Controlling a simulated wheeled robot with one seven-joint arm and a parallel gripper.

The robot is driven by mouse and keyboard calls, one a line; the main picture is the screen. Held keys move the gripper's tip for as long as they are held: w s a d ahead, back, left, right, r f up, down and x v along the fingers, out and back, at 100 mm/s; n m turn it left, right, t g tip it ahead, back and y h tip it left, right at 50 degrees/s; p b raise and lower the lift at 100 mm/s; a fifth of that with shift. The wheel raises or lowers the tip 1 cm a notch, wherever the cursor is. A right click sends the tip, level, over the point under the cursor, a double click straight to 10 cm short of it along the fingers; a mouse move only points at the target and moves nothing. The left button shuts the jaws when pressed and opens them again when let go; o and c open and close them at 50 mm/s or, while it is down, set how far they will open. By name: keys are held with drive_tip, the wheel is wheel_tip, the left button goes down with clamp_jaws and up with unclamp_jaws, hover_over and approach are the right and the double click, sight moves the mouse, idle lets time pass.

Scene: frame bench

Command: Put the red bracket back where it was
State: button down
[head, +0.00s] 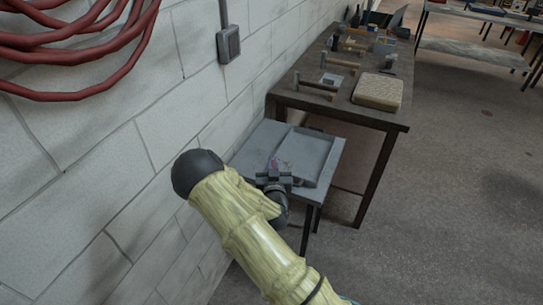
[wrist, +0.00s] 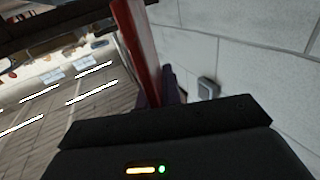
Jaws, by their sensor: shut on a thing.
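My gripper (head: 274,176) is over the near part of a small grey table. It is shut on the red bracket, of which only a small red part (head: 274,163) shows at the jaws in the head view. In the wrist view the red bracket (wrist: 139,45) is a long red bar rising from the jaws to the top edge. Most of the bracket is hidden in the head view. I cannot tell whether it touches the table surface.
The small grey table (head: 250,149) has a shallow grey tray (head: 312,175) on it. Behind it stands a dark workbench (head: 340,111) with hammers, a tan block (head: 378,91) and several small items.

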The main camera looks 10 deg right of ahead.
drive_tip(key=s+f+n+y, duration=0.2)
drive_tip(key=s+f+y, duration=0.1)
drive_tip(key=s+f, duration=0.6)
drive_tip(key=shift+s+d+f, duration=0.15)
drive_tip(key=shift+s+f, duration=0.1)
drive_tip(key=shift+f, duration=0.5)
